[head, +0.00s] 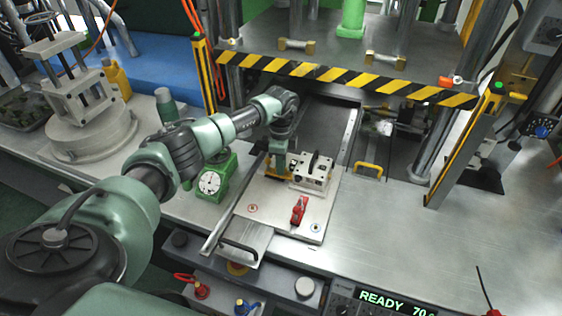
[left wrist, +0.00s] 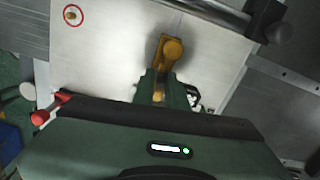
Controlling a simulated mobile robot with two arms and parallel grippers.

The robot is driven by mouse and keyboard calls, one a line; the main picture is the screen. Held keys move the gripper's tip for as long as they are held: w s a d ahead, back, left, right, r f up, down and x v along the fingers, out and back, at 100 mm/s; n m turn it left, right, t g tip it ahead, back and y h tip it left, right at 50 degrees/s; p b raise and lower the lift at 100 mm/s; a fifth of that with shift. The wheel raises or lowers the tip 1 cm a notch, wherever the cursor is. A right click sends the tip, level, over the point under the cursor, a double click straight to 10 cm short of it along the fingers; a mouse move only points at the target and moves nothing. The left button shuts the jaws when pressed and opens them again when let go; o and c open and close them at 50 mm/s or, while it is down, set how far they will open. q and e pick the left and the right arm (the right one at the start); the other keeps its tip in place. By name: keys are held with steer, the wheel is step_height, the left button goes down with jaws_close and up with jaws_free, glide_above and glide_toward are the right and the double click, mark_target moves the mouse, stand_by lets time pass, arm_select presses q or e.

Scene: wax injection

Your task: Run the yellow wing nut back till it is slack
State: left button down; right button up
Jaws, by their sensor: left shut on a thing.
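My left gripper (head: 279,160) points down over the metal plate (head: 270,203) beside the mould block. It is shut on a yellow wing nut, only partly visible in the head view (head: 276,173). In the left wrist view, the yellow wing nut (left wrist: 171,50) sticks out past the dark green fingers of my left gripper (left wrist: 157,85); its near part is between them. How tight the nut sits cannot be told. My right gripper is in neither view.
The metal mould block (head: 312,172) stands just right of the gripper. A red toggle handle (head: 298,210) is on the plate's front part. A green dial gauge (head: 210,183) stands close on the left. A striped guard bar (head: 345,79) crosses behind. The bench to the right is clear.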

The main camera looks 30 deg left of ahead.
arm_select(q)
steer(key=n+p, duration=0.3)
steer(key=n, duration=0.2)
steer(key=shift+r, duration=0.1)
steer(key=shift+s+n+p, duration=0.1)
steer(key=shift+n+p, duration=0.8)
steer(key=shift+n, duration=0.8)
steer(key=shift+f, duration=0.2)
steer(key=c, duration=1.7)
jaws_free()
steer(key=shift+r, duration=0.25)
step_height(320, 180, up, 7)
steer(key=shift+r+b, duration=0.15)
steer(key=shift+b, duration=0.7)
